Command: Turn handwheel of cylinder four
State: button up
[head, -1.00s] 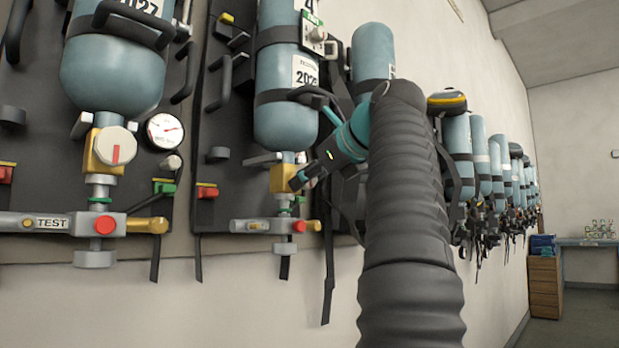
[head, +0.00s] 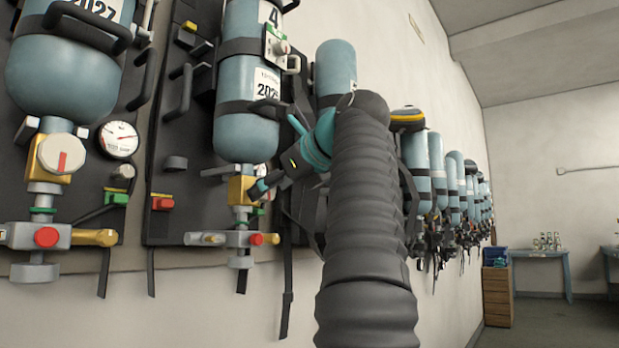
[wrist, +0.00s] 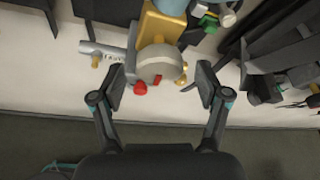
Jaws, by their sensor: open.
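Cylinder four (head: 247,130) is a blue tank with a "4" label, upright on a dark wall board in the head view. Its brass valve block (head: 241,190) is below it. In the wrist view the handwheel (wrist: 157,64) is a pale grey disc with a red mark, in front of the brass block (wrist: 158,26). My gripper (wrist: 160,86) is open, one finger on each side of the handwheel, with gaps left and right. In the head view my gripper (head: 262,186) is close to the valve block's right side and hides the handwheel there.
A neighbouring blue cylinder (head: 62,75) with its own handwheel (head: 62,154) and gauge (head: 119,139) hangs at left. More cylinders (head: 436,172) line the wall at right. A wooden drawer unit (head: 497,295) stands far back. Straps hang below the boards.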

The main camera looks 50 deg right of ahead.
jog(key=s+a, duration=0.1)
jog(key=s, duration=1.2)
jog(key=shift+s+r, duration=0.2)
dwell(0.3)
